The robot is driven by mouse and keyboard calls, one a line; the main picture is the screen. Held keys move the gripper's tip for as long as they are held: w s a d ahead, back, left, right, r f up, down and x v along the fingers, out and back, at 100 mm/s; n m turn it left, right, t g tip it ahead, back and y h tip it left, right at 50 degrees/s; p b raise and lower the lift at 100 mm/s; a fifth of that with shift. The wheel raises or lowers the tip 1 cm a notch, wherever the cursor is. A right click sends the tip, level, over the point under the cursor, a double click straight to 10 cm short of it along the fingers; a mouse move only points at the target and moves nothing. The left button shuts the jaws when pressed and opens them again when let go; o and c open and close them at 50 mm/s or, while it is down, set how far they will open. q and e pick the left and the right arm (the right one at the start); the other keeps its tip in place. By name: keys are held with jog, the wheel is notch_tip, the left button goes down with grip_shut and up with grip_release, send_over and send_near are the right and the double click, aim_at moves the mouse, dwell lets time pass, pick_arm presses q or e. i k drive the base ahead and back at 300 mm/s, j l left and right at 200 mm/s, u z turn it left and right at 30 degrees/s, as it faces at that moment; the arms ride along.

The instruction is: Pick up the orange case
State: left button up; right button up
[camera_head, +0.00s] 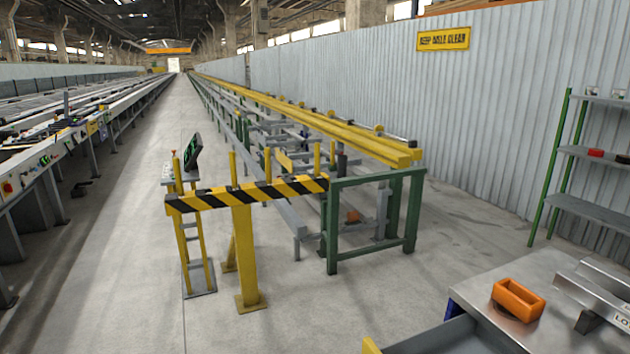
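An orange case-like box (518,300) with an open or hollowed top sits on a grey metal table top (478,291) at the lower right. Neither of my grippers is in view, and nothing is seen touching the orange box.
A grey metal piece with lettering (598,290) lies right of the box. A black-and-yellow striped barrier (248,192) stands before the runout table (375,177). A green-posted shelf (590,208) stands at right. Clear concrete floor lies left of the barrier.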

aim_at(526, 306)
jog(key=k+z, duration=0.1)
jog(key=z, duration=0.25)
jog(key=k+l+z, duration=0.1)
jog(key=z, duration=0.3)
